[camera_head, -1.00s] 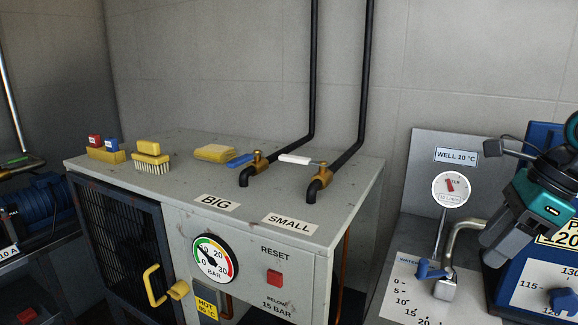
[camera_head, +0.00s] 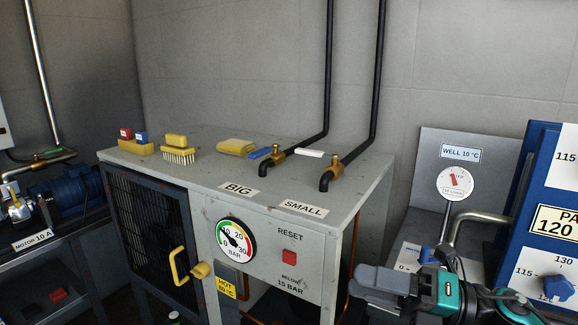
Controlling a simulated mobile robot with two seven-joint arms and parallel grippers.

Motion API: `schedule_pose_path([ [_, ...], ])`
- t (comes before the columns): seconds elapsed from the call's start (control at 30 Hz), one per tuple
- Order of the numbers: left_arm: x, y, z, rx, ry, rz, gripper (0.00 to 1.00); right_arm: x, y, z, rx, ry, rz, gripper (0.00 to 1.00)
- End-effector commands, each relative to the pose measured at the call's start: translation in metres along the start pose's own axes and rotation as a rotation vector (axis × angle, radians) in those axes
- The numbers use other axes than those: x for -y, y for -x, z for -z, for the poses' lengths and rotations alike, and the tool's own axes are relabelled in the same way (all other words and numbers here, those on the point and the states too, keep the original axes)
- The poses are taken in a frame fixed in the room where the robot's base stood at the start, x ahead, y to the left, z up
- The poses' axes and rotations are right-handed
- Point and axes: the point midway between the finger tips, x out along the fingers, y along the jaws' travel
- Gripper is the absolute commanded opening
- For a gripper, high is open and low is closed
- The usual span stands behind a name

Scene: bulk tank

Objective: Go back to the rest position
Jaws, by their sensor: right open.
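My right gripper (camera_head: 385,285) reaches in from the lower right corner, its grey fingers pointing left. It is open, and I see nothing between its fingers. It hangs in front of the panel with the well tap, and hides much of the white scale plate and part of the blue tap lever (camera_head: 428,255). My left gripper is not in view.
A blue panel (camera_head: 550,190) stands right.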

Motion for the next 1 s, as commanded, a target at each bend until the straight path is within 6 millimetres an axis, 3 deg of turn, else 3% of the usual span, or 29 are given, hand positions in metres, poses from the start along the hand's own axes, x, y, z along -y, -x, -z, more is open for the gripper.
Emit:
schedule_pose_path([
  [0.13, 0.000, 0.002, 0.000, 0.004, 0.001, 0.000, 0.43, 0.033, 0.007, 0.005, 0.392, -0.466, -0.105, 0.46],
  [0.27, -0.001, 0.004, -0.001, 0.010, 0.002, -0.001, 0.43, 0.086, 0.037, 0.026, 0.736, -0.894, -0.130, 0.46],
  [0.4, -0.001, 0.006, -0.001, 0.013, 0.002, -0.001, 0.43, 0.149, 0.078, 0.089, 1.097, -1.359, -0.100, 0.46],
  [0.5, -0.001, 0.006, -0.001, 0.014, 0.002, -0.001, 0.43, 0.179, 0.100, 0.143, 1.296, -1.618, -0.060, 0.46],
  [0.6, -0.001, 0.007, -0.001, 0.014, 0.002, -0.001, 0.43, 0.194, 0.114, 0.189, 1.433, -1.802, -0.023, 0.46],
  [0.7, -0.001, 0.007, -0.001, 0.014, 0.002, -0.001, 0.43, 0.200, 0.121, 0.218, 1.516, -1.912, 0.004, 0.46],
  [0.8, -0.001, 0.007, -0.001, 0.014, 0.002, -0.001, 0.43, 0.202, 0.124, 0.232, 1.553, -1.964, 0.016, 0.46],
  [1.0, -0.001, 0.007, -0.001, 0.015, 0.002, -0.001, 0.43, 0.203, 0.124, 0.234, 1.559, -1.972, 0.021, 0.46],
])
